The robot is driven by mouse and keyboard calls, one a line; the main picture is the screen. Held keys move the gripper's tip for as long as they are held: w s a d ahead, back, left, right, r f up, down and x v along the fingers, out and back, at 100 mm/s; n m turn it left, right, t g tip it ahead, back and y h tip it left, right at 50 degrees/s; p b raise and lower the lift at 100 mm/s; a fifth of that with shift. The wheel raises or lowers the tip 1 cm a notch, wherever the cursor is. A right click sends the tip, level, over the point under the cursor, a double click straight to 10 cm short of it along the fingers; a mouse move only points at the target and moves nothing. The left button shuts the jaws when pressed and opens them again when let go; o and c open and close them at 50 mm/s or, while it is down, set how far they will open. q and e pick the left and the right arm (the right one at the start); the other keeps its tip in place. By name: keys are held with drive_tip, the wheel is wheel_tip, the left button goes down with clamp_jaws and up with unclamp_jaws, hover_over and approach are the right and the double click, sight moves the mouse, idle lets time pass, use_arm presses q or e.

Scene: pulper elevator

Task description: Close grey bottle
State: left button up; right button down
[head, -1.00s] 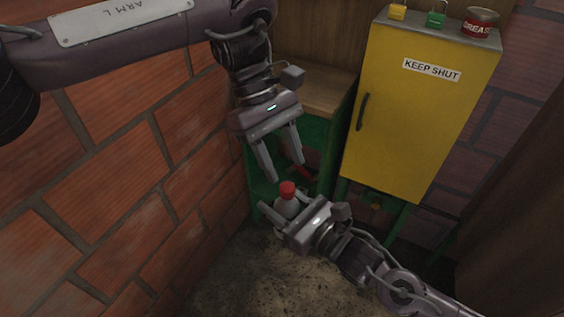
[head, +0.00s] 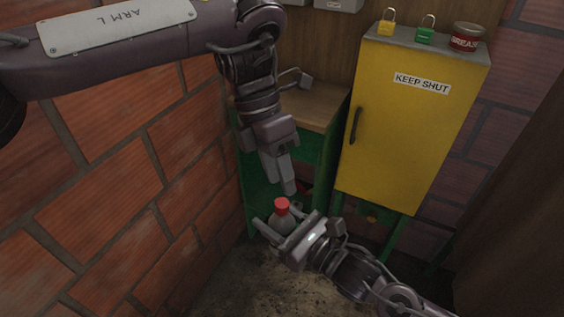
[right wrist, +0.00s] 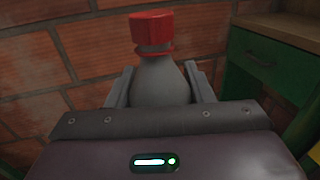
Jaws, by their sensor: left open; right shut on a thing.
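The grey bottle (head: 280,219) stands roughly upright with a red cap (head: 281,204) on top. My right gripper (head: 276,224) is shut on the bottle's body, with a finger on each side. The right wrist view shows the bottle (right wrist: 160,84) between the fingers and the cap (right wrist: 152,28) above them. A grey band shows between the cap's upper part and a red rim below; I cannot tell how tightly the cap sits. My left gripper (head: 284,184) is open, empty and pointing down just above the cap, apart from it.
A brick wall (head: 120,190) runs close along the left. A yellow cabinet (head: 410,130) marked KEEP SHUT stands at the right, with two padlocks and a red tin (head: 467,38) on top. A green bench with a wooden top (head: 312,105) stands behind the grippers.

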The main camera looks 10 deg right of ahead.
use_arm(q)
drive_tip(key=n, duration=0.6)
drive_tip(key=shift+s+d+r+n+t+y, duration=0.1)
drive_tip(key=shift+r+n+t+y, duration=0.1)
drive_tip(key=shift+n+t+y, duration=0.1)
drive_tip(key=n, duration=0.4)
drive_tip(key=shift+r, duration=0.1)
drive_tip(key=n, duration=0.3)
drive_tip(key=n+t, duration=0.1)
drive_tip(key=n, duration=0.2)
drive_tip(key=shift+s+r+y, duration=0.1)
drive_tip(key=shift+r+y, duration=0.05)
drive_tip(key=shift+y, duration=0.15)
drive_tip(key=n, duration=0.4)
drive_tip(key=shift+r+n, duration=0.15)
drive_tip(key=shift+n, duration=0.15)
drive_tip(key=n, duration=0.4)
drive_tip(key=shift+d+r+t, duration=0.1)
drive_tip(key=shift+t, duration=0.2)
drive_tip(key=n, duration=0.6)
drive_tip(key=shift+s+r+n+t+y, duration=0.1)
drive_tip(key=shift+r+n+t+y, duration=0.05)
drive_tip(key=shift+n+t+y, duration=0.2)
drive_tip(key=n, duration=0.6)
drive_tip(key=shift+r+t, duration=0.2)
drive_tip(key=shift+t, duration=0.05)
drive_tip(key=n, duration=0.4)
drive_tip(key=shift+r+n+y, duration=0.1)
drive_tip(key=shift+n+y, duration=0.15)
